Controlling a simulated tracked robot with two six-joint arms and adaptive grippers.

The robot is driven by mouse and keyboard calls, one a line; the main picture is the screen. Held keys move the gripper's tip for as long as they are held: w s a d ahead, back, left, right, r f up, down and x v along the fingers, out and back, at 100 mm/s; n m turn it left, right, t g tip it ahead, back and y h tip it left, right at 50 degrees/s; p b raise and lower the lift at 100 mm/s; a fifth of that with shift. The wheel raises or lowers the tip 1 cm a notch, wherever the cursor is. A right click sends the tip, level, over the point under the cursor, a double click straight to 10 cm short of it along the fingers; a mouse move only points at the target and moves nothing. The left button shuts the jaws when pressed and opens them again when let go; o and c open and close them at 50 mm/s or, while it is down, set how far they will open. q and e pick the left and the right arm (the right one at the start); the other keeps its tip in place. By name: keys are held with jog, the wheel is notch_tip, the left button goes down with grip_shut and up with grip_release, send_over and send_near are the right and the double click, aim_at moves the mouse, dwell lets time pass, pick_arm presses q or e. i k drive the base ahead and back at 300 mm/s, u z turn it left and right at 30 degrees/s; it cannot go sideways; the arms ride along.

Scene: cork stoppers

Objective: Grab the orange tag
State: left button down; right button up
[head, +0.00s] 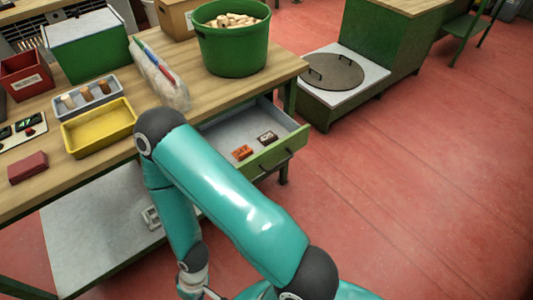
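The orange tag (243,152) lies flat in the open drawer (222,131) under the workbench, with dark marks on its top. A dark brown tag (267,137) with a pale label lies just right of it, apart from it. A teal arm of mine, apparently the right one, rises from the bottom right, bends in front of the bench and drops to the bottom edge. Its gripper does not clearly show there. The arm hides the drawer's left part, but the orange tag is in plain sight. My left gripper is not in view.
On the bench stand a green bucket (232,50) of corks, a yellow tray (99,127), a grey tray (74,106) with several stoppers, a clear bag (165,80) and a red block (27,167). The drawer's green front (273,155) forms a raised edge.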

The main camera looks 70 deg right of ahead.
aim_at(242, 151)
jog(key=z, duration=0.55)
jog(key=i, duration=0.25)
jog(key=z, duration=0.6)
jog(key=k, duration=0.5)
jog(key=z, duration=0.2)
jog(key=i, duration=0.5)
jog(key=u, duration=0.1)
